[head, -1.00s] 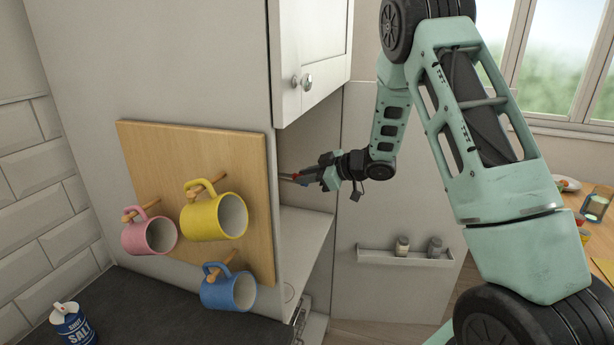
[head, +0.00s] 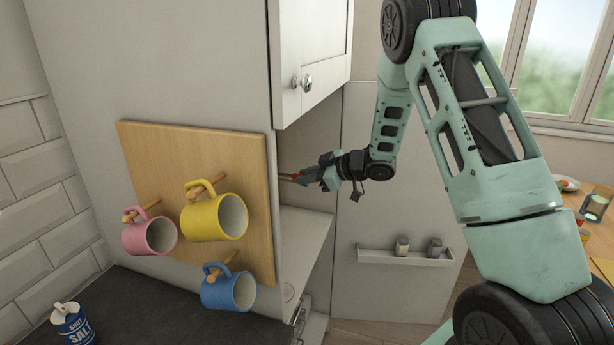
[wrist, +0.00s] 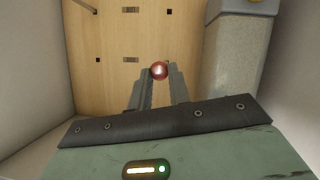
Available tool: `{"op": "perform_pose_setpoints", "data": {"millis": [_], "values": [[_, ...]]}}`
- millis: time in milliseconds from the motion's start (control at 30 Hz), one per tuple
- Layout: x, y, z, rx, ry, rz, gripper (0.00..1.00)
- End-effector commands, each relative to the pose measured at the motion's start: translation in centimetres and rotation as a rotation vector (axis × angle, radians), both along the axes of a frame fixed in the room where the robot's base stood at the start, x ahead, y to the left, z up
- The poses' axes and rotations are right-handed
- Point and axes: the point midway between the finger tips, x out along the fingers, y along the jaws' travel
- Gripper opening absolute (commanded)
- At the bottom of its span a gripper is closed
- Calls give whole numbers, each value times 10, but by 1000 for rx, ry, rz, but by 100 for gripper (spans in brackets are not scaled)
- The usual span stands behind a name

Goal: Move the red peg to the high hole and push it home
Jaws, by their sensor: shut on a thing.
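The red peg (wrist: 160,71) shows end-on in the wrist view, between the tips of my gripper (wrist: 159,78). My gripper is shut on it. A light wooden panel (wrist: 110,85) lies beyond the peg in the wrist view. It has small dark square holes (wrist: 97,60) and short slot-like marks. I cannot tell which hole is the high one, or whether the peg touches the panel. The area behind the peg is hidden.
A grey speckled container (wrist: 230,60) stands close to the right of my gripper in the wrist view. Pale cabinet walls (wrist: 35,70) close in at both sides. The cabinet's outer side holds a mug board (head: 150,180) with yellow, pink and blue mugs.

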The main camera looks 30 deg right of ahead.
Motion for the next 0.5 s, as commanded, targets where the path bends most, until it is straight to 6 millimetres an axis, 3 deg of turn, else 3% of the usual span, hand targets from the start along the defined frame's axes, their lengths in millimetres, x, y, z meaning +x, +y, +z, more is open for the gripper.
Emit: {"op": "perform_pose_setpoints", "data": {"millis": [500], "values": [[5,4,0,0,-1,2,0]]}}
